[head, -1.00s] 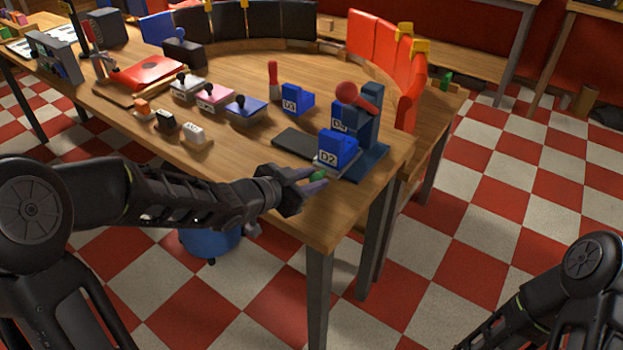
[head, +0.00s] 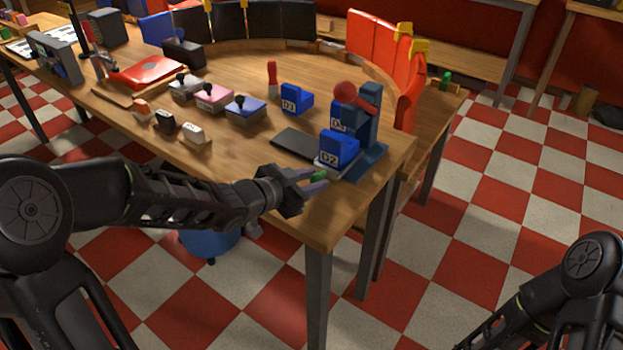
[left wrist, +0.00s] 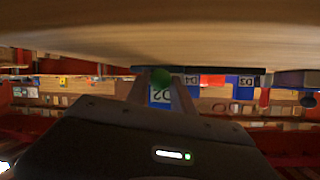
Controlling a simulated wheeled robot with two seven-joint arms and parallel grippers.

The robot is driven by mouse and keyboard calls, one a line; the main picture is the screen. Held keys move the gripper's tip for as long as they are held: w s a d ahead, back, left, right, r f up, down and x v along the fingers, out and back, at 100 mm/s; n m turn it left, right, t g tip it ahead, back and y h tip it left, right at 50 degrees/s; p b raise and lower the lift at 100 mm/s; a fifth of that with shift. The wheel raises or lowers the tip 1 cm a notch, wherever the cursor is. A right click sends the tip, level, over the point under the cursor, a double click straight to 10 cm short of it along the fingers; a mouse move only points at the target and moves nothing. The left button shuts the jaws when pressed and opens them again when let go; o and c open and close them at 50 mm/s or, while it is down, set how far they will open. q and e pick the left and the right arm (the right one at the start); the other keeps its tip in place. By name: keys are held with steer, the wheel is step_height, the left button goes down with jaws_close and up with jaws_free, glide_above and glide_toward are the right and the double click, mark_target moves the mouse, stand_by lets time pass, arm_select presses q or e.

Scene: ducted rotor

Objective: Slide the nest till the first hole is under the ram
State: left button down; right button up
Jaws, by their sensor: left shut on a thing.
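The press (head: 366,118) stands at the table's right corner, dark blue with a red ball (head: 345,92) on its lever. The light grey nest (head: 326,168) lies at its foot and carries a blue block marked D2 (head: 338,147). A green knob (head: 320,176) is at the nest's near side. My left gripper (head: 316,179) is shut on this knob; the knob also shows between the fingers in the left wrist view (left wrist: 161,77). The D2 block hides the nest's holes and the place under the ram. Only links of my right arm show; its gripper is out of view.
A dark flat plate (head: 294,142) lies left of the nest. Another blue block, D3 (head: 296,98), and a red-handled tool (head: 272,76) stand behind. Several stamps (head: 246,108) stand farther left. The table's front edge is close under my left gripper.

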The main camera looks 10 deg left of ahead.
arm_select(q)
steer(key=c, duration=1.1)
jaws_free()
steer(key=shift+a, duration=0.1)
steer(key=p+v, duration=0.2)
steer(key=v, duration=0.5)
steer(key=shift+r, duration=0.15)
steer(key=shift+s+a, duration=0.15)
steer(key=shift+s, duration=0.2)
